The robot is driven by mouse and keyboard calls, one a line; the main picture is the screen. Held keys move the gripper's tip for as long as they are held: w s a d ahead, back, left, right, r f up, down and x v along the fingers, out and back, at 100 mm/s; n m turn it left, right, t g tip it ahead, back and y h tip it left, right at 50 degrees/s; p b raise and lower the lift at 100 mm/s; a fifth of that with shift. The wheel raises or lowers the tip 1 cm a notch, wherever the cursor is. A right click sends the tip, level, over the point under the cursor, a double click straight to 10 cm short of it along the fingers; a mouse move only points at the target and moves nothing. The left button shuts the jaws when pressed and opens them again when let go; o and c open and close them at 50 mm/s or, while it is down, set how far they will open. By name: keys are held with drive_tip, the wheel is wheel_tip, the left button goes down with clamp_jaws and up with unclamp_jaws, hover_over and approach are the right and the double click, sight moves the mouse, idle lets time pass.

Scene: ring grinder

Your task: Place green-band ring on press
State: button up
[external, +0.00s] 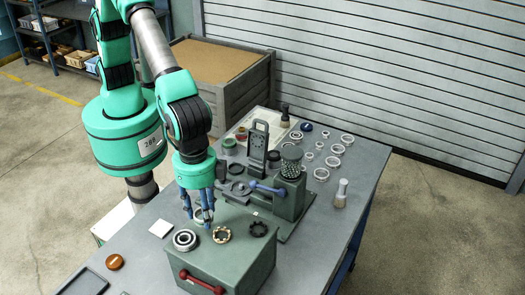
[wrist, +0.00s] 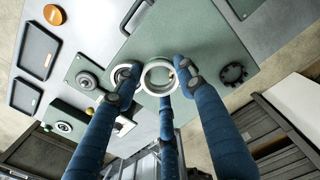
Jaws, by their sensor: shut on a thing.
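My gripper (external: 203,217) has three blue fingers, pointing down over the back left part of a green box (external: 215,262). In the wrist view the fingers (wrist: 158,88) are closed around a pale ring (wrist: 158,63). A greenish tint shows on it, but its band is not clear. The fingers partly hide the ring in the external view. A second pale ring (wrist: 124,68) shows beside it, partly covered by a finger. I cannot tell for sure which fixture is the press; a green machine with a blue handle (external: 268,189) stands behind the gripper.
Several loose rings (external: 338,149) lie at the table's back right. A brush (external: 341,194) stands near the right edge. An orange disc (external: 116,262) lies at left.

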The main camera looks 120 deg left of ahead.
hover_over(228, 263)
drive_tip(key=shift+f, duration=0.55)
idle(0.3)
drive_tip(key=shift+f, duration=1.75)
drive_tip(key=shift+f, duration=0.1)
drive_tip(key=o, duration=1.2)
wheel_tip(228, 263, up, 12)
drive_tip(key=shift+r+p, duration=0.1)
drive_tip(key=shift+p, duration=0.25)
